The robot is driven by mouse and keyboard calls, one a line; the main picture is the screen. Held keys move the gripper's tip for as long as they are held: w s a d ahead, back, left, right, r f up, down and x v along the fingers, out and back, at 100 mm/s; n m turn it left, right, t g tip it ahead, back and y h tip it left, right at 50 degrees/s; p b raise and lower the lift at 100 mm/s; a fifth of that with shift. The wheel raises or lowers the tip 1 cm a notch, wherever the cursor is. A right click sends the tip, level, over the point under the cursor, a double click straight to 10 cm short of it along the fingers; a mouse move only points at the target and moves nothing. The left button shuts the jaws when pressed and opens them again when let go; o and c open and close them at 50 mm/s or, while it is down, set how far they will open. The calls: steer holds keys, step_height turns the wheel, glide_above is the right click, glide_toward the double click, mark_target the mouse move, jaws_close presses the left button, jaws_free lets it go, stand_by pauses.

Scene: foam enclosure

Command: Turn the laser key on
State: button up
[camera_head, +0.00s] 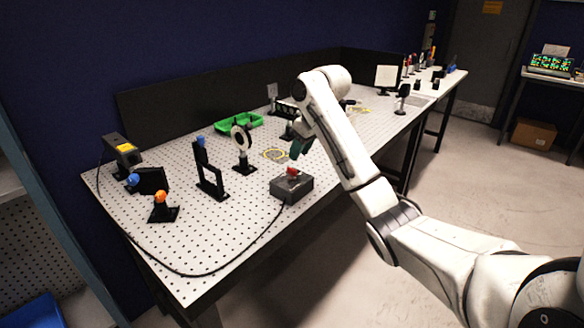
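A dark grey control box (291,187) sits near the front edge of the perforated table, with a small red part (292,171) on top. It may carry the laser key; the key itself is too small to make out. A black cable runs from the box along the table to a grey device with a yellow label (123,150) at the far left. My gripper (299,151) points down, just above and behind the red part in the picture, seemingly apart from it. Its dark fingers are small and partly hidden by my arm, so their opening does not show.
The perforated table (235,215) holds a black frame mount (208,175), a round lens mount (242,148), an orange-knobbed mount (161,205) and a green tray (237,124). A dark panel stands behind. The table front is mostly clear except for the cable.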

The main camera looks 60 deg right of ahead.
mark_target(292, 169)
steer(key=x, duration=0.7)
steer(key=shift+c, duration=0.2)
steer(key=shift+r, duration=0.1)
jaws_close()
